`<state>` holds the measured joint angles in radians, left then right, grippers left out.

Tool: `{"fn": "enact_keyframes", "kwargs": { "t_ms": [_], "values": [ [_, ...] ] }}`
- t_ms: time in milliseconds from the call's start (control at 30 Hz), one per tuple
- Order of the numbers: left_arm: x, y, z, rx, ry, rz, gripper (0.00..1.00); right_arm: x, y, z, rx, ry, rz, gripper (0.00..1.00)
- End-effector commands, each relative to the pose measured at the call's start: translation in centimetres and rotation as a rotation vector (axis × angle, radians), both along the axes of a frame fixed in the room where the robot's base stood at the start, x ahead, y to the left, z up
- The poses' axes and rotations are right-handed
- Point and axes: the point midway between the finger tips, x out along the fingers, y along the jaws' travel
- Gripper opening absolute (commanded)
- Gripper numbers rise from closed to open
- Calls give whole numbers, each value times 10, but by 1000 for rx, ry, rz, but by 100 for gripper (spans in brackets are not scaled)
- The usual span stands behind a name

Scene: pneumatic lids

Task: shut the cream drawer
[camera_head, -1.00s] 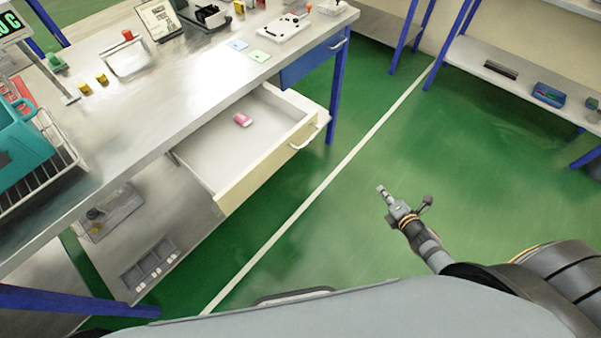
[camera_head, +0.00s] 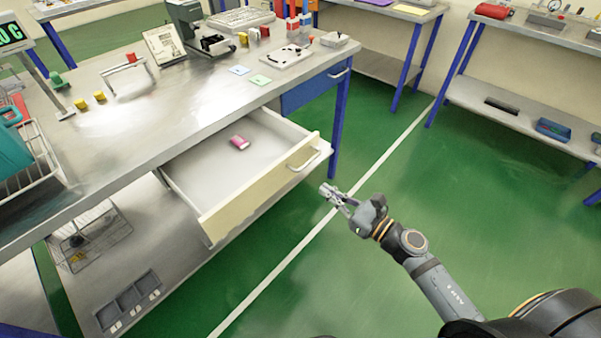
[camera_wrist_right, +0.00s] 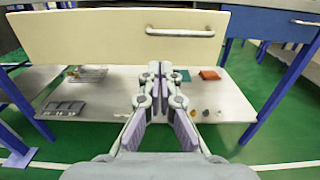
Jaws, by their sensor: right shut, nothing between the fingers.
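The cream drawer (camera_head: 262,190) is pulled out from under the metal workbench, with a bar handle (camera_head: 304,158) on its front. A pink object (camera_head: 239,142) lies inside it. In the right wrist view the drawer's cream front (camera_wrist_right: 100,38) spans the upper part, with the handle (camera_wrist_right: 180,32) right of centre. My right gripper (camera_head: 328,191) is shut and empty, in front of the drawer's right end and apart from it in the head view. In the wrist view its fingertips (camera_wrist_right: 155,68) show just below the drawer front. My left gripper is not in view.
A shut blue drawer (camera_head: 316,86) is beside the cream one, near a blue table leg (camera_head: 340,125). A lower shelf (camera_head: 170,250) holds a wire basket and a grey tray. Green floor in front of the bench is clear. Another bench (camera_head: 520,110) stands at the right.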

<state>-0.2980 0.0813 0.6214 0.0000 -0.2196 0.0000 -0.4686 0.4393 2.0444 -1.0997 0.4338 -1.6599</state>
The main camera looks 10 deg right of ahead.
Motion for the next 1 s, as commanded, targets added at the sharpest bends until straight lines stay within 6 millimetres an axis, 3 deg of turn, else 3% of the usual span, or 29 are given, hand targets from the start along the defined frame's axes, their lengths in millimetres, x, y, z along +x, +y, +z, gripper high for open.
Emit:
{"fn": "enact_keyframes", "kwargs": {
  "t_ms": [167, 500, 1000],
  "values": [
    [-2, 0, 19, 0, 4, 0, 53, 30, 22, 7, 9, 1, -3, 0],
    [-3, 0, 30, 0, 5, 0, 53, 74, 54, 2, 1, 5, 1, 0],
    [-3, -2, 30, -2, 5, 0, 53, 80, 59, 0, -2, 4, 1, 0]
  ]
}}
